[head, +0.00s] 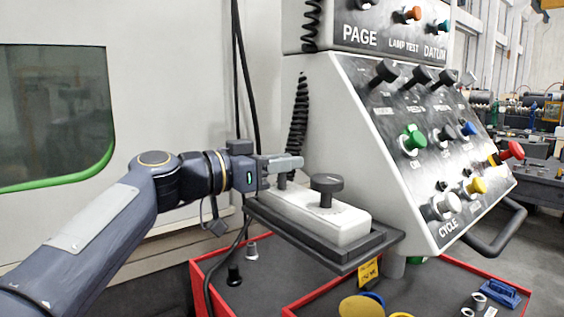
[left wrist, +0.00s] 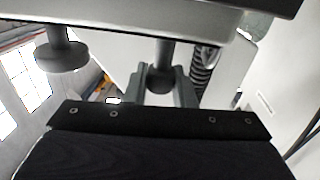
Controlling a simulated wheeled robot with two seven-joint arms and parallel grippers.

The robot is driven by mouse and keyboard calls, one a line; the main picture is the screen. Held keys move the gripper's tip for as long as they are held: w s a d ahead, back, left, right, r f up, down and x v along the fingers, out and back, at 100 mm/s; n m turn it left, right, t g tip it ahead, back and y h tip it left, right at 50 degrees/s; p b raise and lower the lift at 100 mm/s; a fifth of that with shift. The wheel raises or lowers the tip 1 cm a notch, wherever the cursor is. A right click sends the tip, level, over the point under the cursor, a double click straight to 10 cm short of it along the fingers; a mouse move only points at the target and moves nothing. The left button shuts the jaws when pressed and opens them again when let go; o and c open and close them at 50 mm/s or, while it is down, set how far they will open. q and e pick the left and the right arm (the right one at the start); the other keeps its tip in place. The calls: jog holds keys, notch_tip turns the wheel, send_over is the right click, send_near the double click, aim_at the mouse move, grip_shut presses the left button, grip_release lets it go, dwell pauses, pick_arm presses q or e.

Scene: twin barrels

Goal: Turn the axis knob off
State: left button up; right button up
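A small white box (head: 345,222) stands on a dark tray-like ledge (head: 375,243) in front of the slanted control panel. A black round-topped knob (head: 327,184) stands upright on its near end; a second knob is mostly hidden by my left gripper (head: 290,163) at the far end. No label tells which is the axis knob. In the left wrist view, the second knob (left wrist: 160,78) lies between the two grey fingers, and the first knob (left wrist: 62,54) is off to the left. Whether the fingers touch the knob is unclear. My right gripper is out of view.
The slanted panel (head: 350,130) with several coloured knobs rises close to the right of the box. A black handle bar (head: 500,232) juts from its lower edge. Below is a red-edged tray (head: 222,254) with loose parts. A machine door with a window (head: 55,115) fills the left.

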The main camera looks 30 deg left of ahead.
pick_arm(q)
grip_shut()
jog(key=shift+d+f+n+t+y+b, duration=0.15)
jog(key=shift+n+t+y+b, duration=0.2)
jog(key=shift+y+b, duration=0.2)
jog(key=shift+n+t+y, duration=0.25)
jog(key=shift+n+y, duration=0.2)
jog(key=shift+y, duration=0.1)
jog(key=shift+n+t+y, duration=0.3)
jog(key=shift+n+y, duration=0.5)
jog(key=shift+y, duration=0.3)
jog(key=o, duration=0.6)
grip_release()
jog(key=shift+s+a, duration=0.1)
jog(key=shift+a, duration=0.1)
